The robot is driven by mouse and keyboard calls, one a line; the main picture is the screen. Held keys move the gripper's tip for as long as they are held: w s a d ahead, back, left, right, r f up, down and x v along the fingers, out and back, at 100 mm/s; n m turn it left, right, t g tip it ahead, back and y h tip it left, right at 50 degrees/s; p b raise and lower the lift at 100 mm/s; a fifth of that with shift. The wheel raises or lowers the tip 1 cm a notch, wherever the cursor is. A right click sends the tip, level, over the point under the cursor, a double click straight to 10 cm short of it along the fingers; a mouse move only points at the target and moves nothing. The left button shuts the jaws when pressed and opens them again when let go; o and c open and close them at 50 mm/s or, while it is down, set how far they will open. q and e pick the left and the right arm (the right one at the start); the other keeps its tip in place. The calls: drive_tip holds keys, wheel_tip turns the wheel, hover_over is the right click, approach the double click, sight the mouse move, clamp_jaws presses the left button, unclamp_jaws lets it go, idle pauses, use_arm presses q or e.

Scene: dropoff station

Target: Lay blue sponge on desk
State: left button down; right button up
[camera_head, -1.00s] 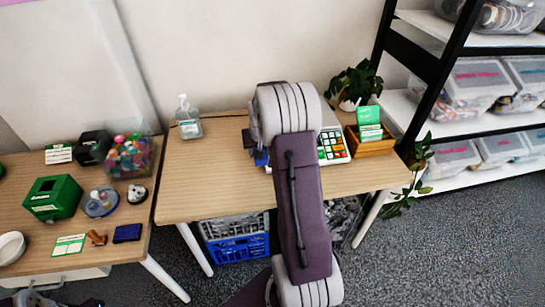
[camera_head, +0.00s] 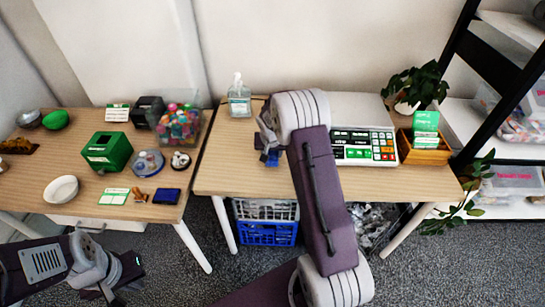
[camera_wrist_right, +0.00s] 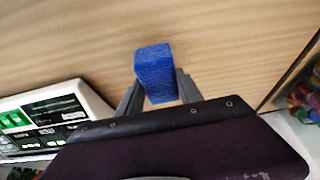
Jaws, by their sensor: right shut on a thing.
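The blue sponge (camera_wrist_right: 155,72) is between the two fingers of my right gripper (camera_wrist_right: 157,88) in the right wrist view. In the head view a bit of the sponge (camera_head: 272,159) shows below the right gripper (camera_head: 266,142), partly hidden by my arm. The gripper is shut on it over the wooden desk (camera_head: 230,165), left of the scale. I cannot tell whether the sponge touches the desk top. My left gripper (camera_head: 122,282) is at the lower left, in front of the left table, and its jaws are unclear.
On the desk stand a sanitizer bottle (camera_head: 239,97), a scale with keypad (camera_head: 363,146) and a wooden box with green cards (camera_head: 424,150). The left table (camera_head: 85,180) holds a green box (camera_head: 107,152), a clear tub (camera_head: 178,125) and a dark blue block (camera_head: 166,196). Desk left of my right gripper is clear.

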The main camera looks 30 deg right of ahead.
wheel_tip(320, 180, down, 2)
drive_tip(key=shift+w, duration=0.1)
drive_tip(key=shift+f, duration=0.15)
drive_tip(key=o, duration=1.2)
